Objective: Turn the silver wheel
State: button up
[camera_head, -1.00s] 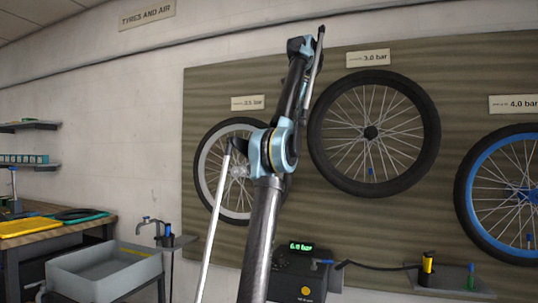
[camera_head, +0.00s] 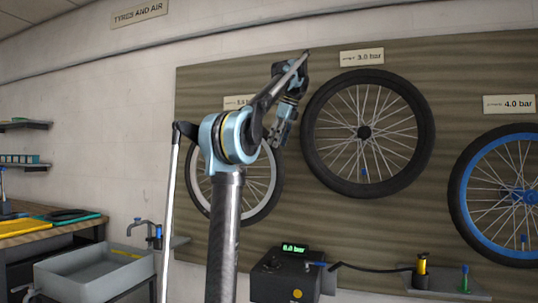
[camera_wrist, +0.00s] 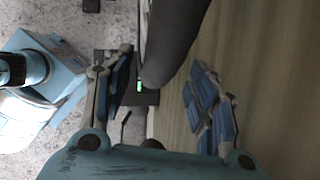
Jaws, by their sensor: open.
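The silver wheel (camera_head: 266,203), with a pale rim and dark tyre, hangs at the left of the wooden board. My arm covers much of its left and middle. My gripper (camera_head: 283,130) is at the wheel's upper right, beside the black wheel. In the wrist view my gripper (camera_wrist: 163,95) is open, with blue pads apart on both sides. A dark tyre (camera_wrist: 172,45) reaches down the picture between the two fingers, nearly edge-on; a pale strip runs along its left side. Which wheel this tyre belongs to, and whether a pad touches it, I cannot tell for sure.
A black wheel (camera_head: 416,155) hangs at centre right under a 3.0 bar label, and a blue-rimmed wheel (camera_head: 462,185) at the far right. A black pump box (camera_head: 285,278) with a green display stands below. A grey sink (camera_head: 95,280) is at the left. The board is close to my gripper.

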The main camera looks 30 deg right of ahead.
aim_at(274, 150)
jog(key=shift+x, duration=2.65)
jog(key=shift+c, duration=0.5)
grip_shut()
jog(key=shift+r, duration=0.15)
